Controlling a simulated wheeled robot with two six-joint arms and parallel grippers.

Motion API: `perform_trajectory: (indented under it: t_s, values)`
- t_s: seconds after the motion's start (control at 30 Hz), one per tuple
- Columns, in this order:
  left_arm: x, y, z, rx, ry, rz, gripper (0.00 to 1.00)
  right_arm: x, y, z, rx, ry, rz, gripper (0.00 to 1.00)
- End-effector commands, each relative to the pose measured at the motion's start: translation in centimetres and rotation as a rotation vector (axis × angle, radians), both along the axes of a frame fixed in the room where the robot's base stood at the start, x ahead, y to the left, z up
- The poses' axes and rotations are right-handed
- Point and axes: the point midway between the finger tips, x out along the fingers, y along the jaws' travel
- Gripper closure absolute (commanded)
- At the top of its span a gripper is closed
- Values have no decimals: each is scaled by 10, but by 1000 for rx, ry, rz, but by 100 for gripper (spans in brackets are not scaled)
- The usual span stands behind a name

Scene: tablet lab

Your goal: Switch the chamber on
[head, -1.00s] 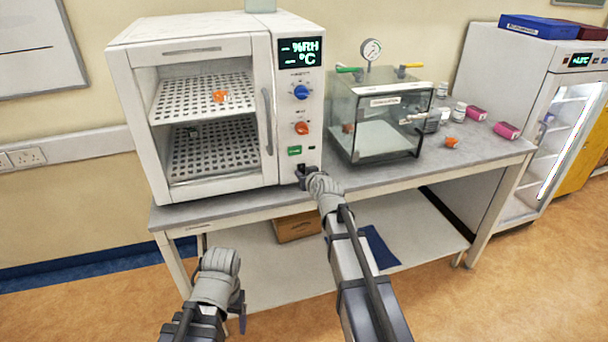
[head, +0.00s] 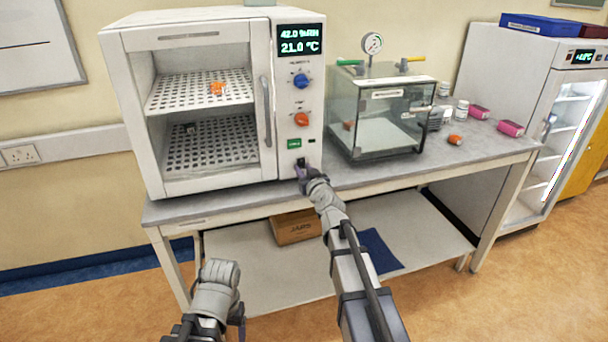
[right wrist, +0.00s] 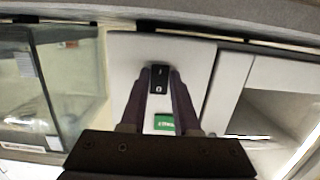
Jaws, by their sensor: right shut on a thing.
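The white chamber (head: 180,187) stands on the left of the bench with its glass door closed. Its display (head: 300,39) is lit and reads 42.0 %RH and 21.0 °C. A blue knob (head: 301,81), an orange-red knob (head: 302,119) and a green label (head: 294,144) sit below it. My right gripper (head: 302,172) is at the foot of this panel. In the right wrist view its fingers are shut on the black rocker switch (right wrist: 160,80). My left gripper (head: 238,318) hangs low in front of the bench; its fingers are mostly hidden.
A glass box (head: 385,120) with a gauge stands right of the chamber. White jars (head: 461,110), pink boxes (head: 511,128) and an orange item (head: 455,139) lie farther right on the bench. A cardboard box (head: 296,227) is on the lower shelf. A glass-door fridge (head: 500,95) stands at the right.

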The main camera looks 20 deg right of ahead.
Motion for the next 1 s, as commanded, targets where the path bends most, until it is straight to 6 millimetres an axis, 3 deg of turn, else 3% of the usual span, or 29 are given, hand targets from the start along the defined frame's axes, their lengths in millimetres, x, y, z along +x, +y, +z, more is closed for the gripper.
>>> perform_trajectory:
  t_s: [0.27, 0.3, 0.53, 0.83, 1.0]
  values:
    - [0, 0, 0, 0, 0, 0, 25, 0, 0, 1, 0, -1, -1, 100]
    - [0, 0, 0, 0, 0, 0, 25, 0, 0, 1, 0, -1, 0, 67]
    - [0, 0, 0, 0, 0, 0, 25, 0, 0, 0, 0, -1, 0, 41]
    - [0, 0, 1, 0, 0, 0, 25, -1, 0, 1, 0, 0, 0, 40]
    - [0, 0, 2, 0, 0, 0, 25, -14, -1, 2, 0, 0, -1, 40]
